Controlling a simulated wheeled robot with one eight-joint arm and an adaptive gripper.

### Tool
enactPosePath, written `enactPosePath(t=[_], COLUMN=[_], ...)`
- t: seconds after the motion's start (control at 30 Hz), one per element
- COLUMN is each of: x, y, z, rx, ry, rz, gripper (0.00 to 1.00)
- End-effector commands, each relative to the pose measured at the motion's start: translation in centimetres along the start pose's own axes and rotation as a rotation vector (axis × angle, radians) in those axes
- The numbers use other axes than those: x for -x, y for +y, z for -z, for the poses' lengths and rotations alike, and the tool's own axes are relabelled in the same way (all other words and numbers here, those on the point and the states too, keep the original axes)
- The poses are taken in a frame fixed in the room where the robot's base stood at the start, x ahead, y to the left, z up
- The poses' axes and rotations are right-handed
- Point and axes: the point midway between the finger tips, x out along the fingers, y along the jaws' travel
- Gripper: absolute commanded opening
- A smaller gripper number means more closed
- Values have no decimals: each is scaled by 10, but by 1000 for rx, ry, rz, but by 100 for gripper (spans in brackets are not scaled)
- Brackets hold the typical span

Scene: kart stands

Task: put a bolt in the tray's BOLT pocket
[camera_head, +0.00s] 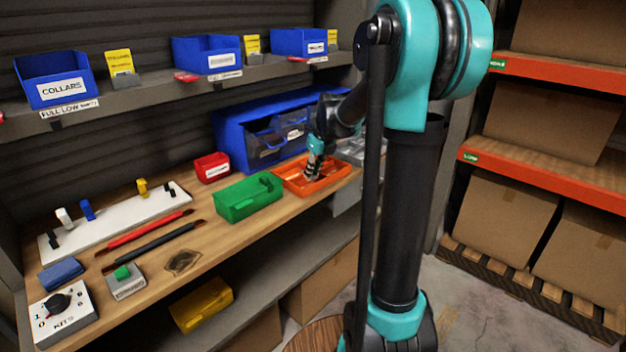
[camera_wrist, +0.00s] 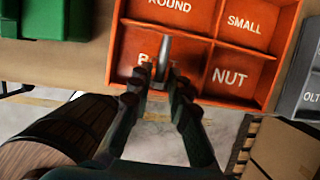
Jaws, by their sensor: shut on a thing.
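The orange tray (camera_head: 326,186) stands at the right end of the wooden bench. In the wrist view the tray (camera_wrist: 287,60) shows pockets lettered ROUND, SMALL and NUT. The BOLT pocket (camera_wrist: 135,62) is at the near left, its word mostly hidden behind my gripper. My gripper (camera_wrist: 163,78) is shut on a grey metal bolt (camera_wrist: 163,52), whose shank points away over the BOLT pocket, near the divider to ROUND. I cannot tell whether the bolt touches the tray. In the head view my gripper (camera_head: 315,162) points down into the tray area, and the bolt cannot be made out.
A green bin (camera_head: 248,198) stands just left of the tray. A blue bin housing (camera_head: 235,135) and a small red bin (camera_head: 212,167) are behind. A grey tray (camera_wrist: 305,100) lies close on the right in the wrist view.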

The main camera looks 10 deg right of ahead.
Motion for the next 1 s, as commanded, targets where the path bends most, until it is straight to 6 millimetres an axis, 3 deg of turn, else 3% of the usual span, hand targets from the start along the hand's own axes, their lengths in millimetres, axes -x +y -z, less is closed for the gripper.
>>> enactPosePath(t=[0.2, 0.6, 0.63, 0.77, 1.0], x=[-24, -29, -28, -28, -28], y=[0, 0, 0, 0, 0], z=[8, 10, 9, 9, 9], rx=[0, 0, 0, 0, 0], ry=[0, 0, 0, 0, 0], rz=[0, 0, 0, 0, 0], gripper=[0, 0, 21, 37, 38])
